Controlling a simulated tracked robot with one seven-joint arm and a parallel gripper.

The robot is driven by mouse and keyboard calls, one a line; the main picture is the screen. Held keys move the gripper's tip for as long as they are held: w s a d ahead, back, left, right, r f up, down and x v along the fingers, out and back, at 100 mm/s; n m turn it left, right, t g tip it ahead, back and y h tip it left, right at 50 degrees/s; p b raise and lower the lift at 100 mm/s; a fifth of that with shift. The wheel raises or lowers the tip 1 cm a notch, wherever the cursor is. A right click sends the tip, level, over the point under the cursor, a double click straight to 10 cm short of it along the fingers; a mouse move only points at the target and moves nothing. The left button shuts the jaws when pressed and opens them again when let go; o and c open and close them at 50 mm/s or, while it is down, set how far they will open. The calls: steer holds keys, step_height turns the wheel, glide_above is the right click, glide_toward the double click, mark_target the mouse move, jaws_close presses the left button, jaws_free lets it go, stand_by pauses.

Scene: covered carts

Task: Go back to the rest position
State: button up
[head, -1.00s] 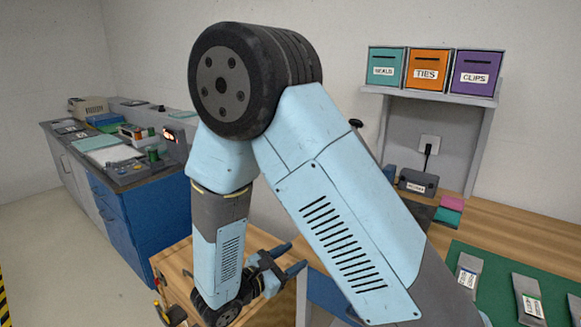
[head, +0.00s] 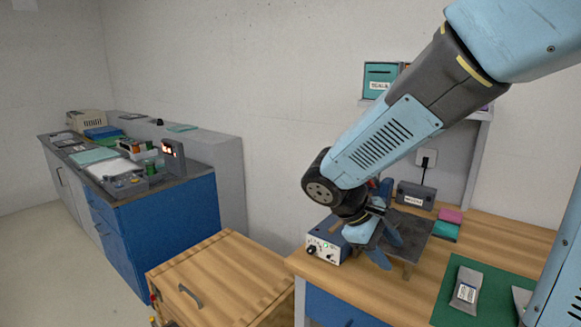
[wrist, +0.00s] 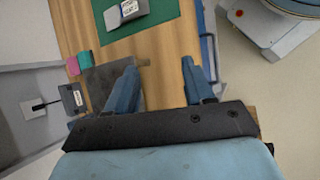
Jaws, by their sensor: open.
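My gripper (head: 384,240) hangs at the end of my light-blue arm, over the left end of the wooden workbench (head: 510,246), above a dark mat. In the wrist view my gripper (wrist: 160,85) has its two blue fingers spread wide apart. Nothing is between them, only bare wood and floor beyond. The arm reaches in from the upper right in the head view and hides part of the wall shelf.
A grey-blue box with knobs (head: 326,243) stands just left of my gripper. A dark mat (head: 408,238) lies beneath it. A wooden covered cart (head: 225,275) stands at front left. A green mat (head: 455,300) bears grey packets. A blue cabinet (head: 165,235) stands further left.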

steer(key=s+d+r+m+t+y, duration=0.3)
steer(key=s+r+m+t+y, duration=0.2)
steer(key=r, duration=0.6)
steer(key=s+m+y, duration=0.2)
steer(key=s+m, duration=0.1)
steer(key=shift+s+d+m+y, duration=0.2)
steer(key=shift+d+m+y, duration=0.1)
steer(key=shift+d+m, duration=0.1)
